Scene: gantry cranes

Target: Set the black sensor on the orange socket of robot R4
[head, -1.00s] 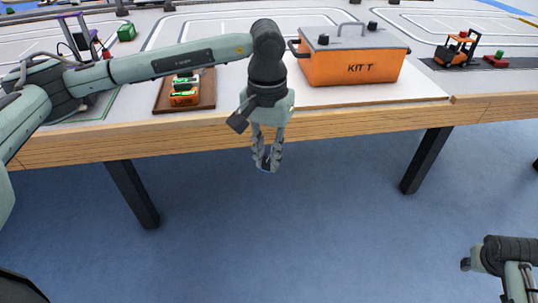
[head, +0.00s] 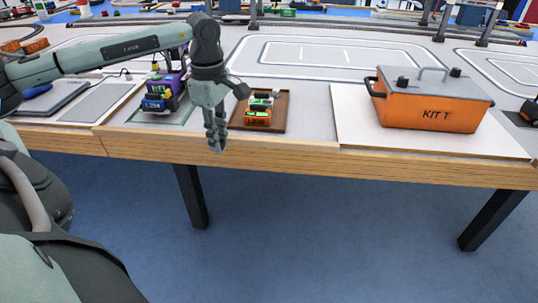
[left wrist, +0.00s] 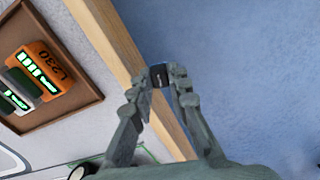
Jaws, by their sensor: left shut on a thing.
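My left gripper (head: 216,143) is shut on a small black block, the black sensor (left wrist: 159,76), held between its fingertips in the left wrist view. The gripper points down at the table's front edge, just left of the brown tray. In the head view the sensor is too small to make out. A purple machine (head: 160,90) stands on a green-edged mat to the left of the gripper. I cannot read an R4 label or make out an orange socket on it. My right gripper is not in view.
The brown tray (head: 283,112) holds orange and grey-green packs (left wrist: 40,70). An orange KIT T box (head: 430,105) stands on a white board at the right. A dark flat pad (head: 50,98) lies at the left. The wooden table edge (head: 300,152) runs across the front.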

